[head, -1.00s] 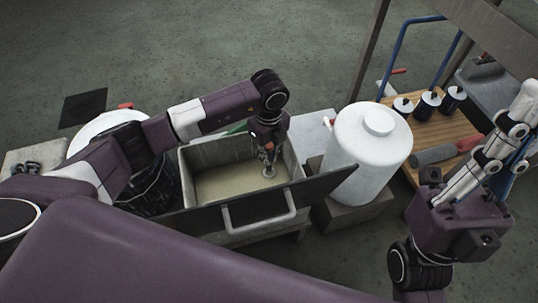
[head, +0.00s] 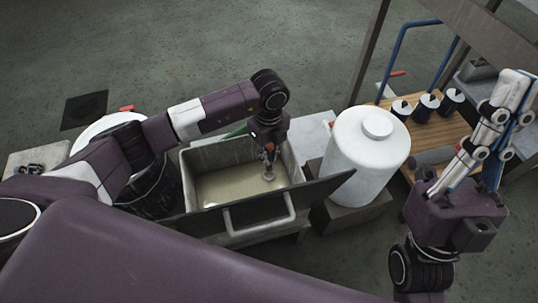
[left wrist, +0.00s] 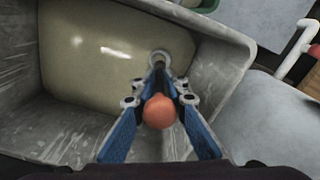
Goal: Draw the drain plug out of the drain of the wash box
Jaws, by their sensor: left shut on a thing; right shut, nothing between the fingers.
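The grey wash box (head: 196,158) stands in the middle of the head view with pale yellowish liquid in it. My left gripper (head: 269,158) is inside the box near its right wall, pointing down and shut on the drain plug. In the left wrist view the plug's orange-red knob (left wrist: 159,111) shows between the blue fingers of the left gripper (left wrist: 163,75). A pale ring at the drain (left wrist: 160,57) lies just beyond the fingertips. Whether the plug is seated or lifted, I cannot tell. My right gripper (head: 508,100) is shut and empty, raised at the far right.
A white lidded drum (head: 367,155) stands right of the wash box. A long handle (head: 260,210) runs along the box's front. A wooden bench (head: 398,125) with several dark spools stands behind the right arm. A dark bin (head: 150,190) is left of the box.

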